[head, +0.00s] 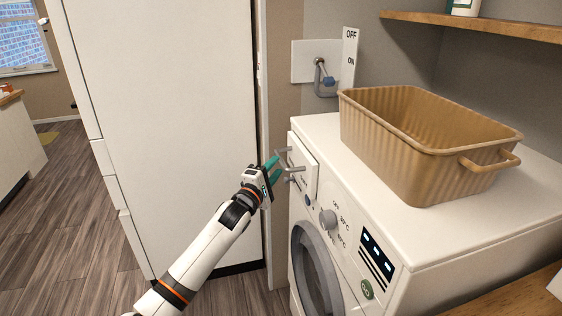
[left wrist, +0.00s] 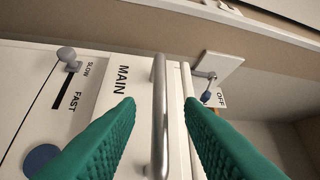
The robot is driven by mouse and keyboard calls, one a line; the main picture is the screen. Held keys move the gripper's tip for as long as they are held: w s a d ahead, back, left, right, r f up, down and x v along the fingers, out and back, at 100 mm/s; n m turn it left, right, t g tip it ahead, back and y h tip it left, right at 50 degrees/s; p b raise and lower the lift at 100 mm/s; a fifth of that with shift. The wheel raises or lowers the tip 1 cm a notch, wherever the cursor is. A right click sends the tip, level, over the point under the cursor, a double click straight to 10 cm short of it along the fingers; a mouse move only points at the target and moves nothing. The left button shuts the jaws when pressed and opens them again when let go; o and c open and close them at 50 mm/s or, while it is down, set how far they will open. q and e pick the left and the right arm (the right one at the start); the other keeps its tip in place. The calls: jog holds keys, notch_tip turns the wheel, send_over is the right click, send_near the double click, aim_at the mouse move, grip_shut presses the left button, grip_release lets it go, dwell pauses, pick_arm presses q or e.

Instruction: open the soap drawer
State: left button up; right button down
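The soap drawer (head: 303,163) is at the upper left of the washing machine's front and looks shut. Its grey metal handle (head: 294,170) sticks out towards my left gripper (head: 276,169). In the left wrist view the bar of the handle (left wrist: 158,115) runs between the two green fingers of my left gripper (left wrist: 160,103), with a gap on both sides. The gripper is open. The drawer front (left wrist: 115,85) there carries the word MAIN. I cannot tell how deep the fingertips reach past the bar. My right gripper is not in view.
The washing machine (head: 460,228) has a knob (head: 328,219) and a round door (head: 312,270). A brown basket (head: 425,155) stands on its top. A tall white cabinet (head: 165,120) stands close on the left. A tap (head: 321,75) is on the wall behind. Wooden floor lies open at lower left.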

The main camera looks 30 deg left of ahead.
aim_at(281, 161)
pick_arm(q)
jog(key=shift+w+a+r, duration=0.1)
jog(key=shift+w+r, duration=0.05)
jog(key=shift+w, duration=1)
jog(key=shift+w+a+r, duration=0.1)
jog(key=shift+w+r, duration=0.05)
jog(key=shift+w, duration=0.95)
grip_shut()
